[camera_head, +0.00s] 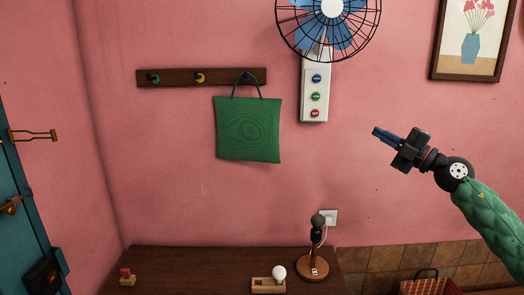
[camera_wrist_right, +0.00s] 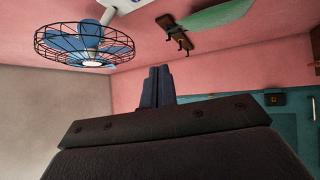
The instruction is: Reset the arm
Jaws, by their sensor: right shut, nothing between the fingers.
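My right gripper (camera_head: 384,134) comes in from the right in the head view, raised in front of the pink wall. Its blue fingers point up and left, and they are together with nothing between them. In the right wrist view the fingers (camera_wrist_right: 157,86) also show closed and empty. The gripper is apart from everything around it. My right arm (camera_head: 490,217) has a green padded sleeve. My left gripper is not in view.
A green bag (camera_head: 248,130) hangs from a dark hook rack (camera_head: 180,77). A caged blue fan (camera_head: 300,30) sits above a white button panel (camera_head: 315,108). Below stands a brown table (camera_head: 190,265) with a lamp (camera_head: 313,265). A framed picture (camera_head: 441,76) hangs upper right.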

